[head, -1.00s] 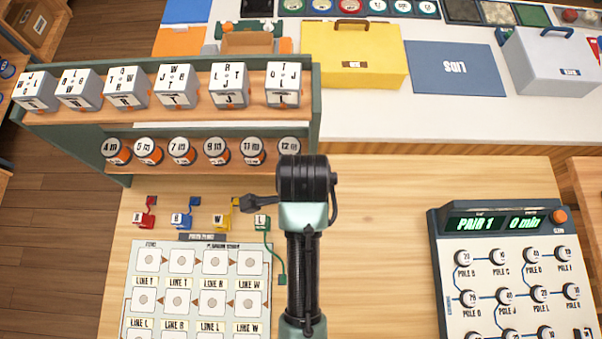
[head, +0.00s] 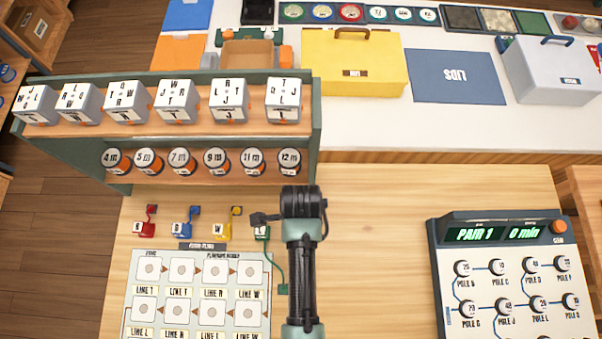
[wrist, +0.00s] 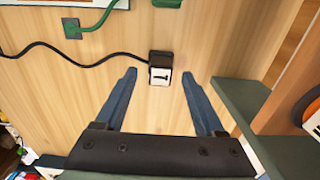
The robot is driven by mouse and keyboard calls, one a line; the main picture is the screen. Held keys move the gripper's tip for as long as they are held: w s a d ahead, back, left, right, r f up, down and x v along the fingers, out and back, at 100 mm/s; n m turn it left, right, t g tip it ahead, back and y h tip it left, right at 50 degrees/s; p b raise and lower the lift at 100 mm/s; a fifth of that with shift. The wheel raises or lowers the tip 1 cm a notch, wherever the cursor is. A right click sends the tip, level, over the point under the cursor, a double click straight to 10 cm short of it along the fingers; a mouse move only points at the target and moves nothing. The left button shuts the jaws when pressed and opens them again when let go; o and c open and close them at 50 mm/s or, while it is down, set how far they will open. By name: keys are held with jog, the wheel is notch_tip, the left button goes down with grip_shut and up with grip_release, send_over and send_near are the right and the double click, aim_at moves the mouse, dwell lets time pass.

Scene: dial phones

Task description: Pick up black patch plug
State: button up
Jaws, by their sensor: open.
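The black patch plug (wrist: 160,69) shows in the wrist view, a small black block with a white front face. A black cable runs from it to the left across the wooden table. My gripper (wrist: 159,76) is open, its two blue fingers on either side of the plug with gaps to both. Whether the fingertips are at the plug's height, I cannot tell. In the head view my gripper (head: 264,218) is partly hidden by my wrist, close to the green plug (head: 262,233). The black plug is not visible there.
Red (head: 145,228), blue (head: 182,228) and yellow (head: 222,230) plugs stand in a row to the left. A shelf (head: 318,140) with cubes and round canisters rises behind. The patch panel (head: 265,262) lies in front. Table space to the right is clear, up to the dial console (head: 436,270).

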jog(key=shift+f, duration=1.25)
grip_shut()
